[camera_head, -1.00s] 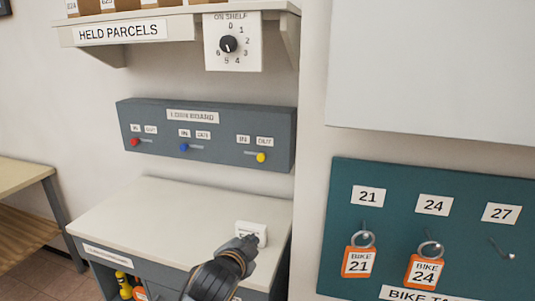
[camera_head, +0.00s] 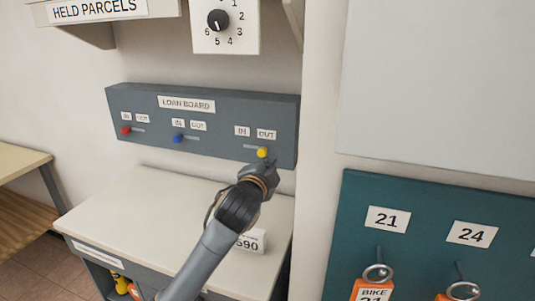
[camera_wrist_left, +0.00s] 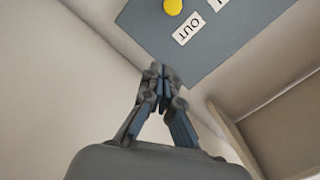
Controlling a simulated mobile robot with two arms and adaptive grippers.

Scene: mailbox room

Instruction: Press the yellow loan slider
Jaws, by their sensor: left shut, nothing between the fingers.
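The yellow slider knob (camera_head: 262,152) sits at the right end of its slot on the grey loan board (camera_head: 220,138), below the OUT label. It also shows at the top of the left wrist view (camera_wrist_left: 173,6). My left gripper (camera_head: 268,166) is just below and in front of the yellow knob. In the left wrist view its fingers (camera_wrist_left: 160,72) are together and hold nothing, with their tips near the board's edge beyond the OUT label. I cannot tell whether they touch the board. My right gripper is not in view.
A red knob (camera_head: 126,131) and a blue knob (camera_head: 178,138) are on the same board. The white counter (camera_head: 140,205) below carries a small sign (camera_head: 252,242). A dial (camera_head: 218,20) is above. A teal board with bike tags (camera_head: 420,250) is at right.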

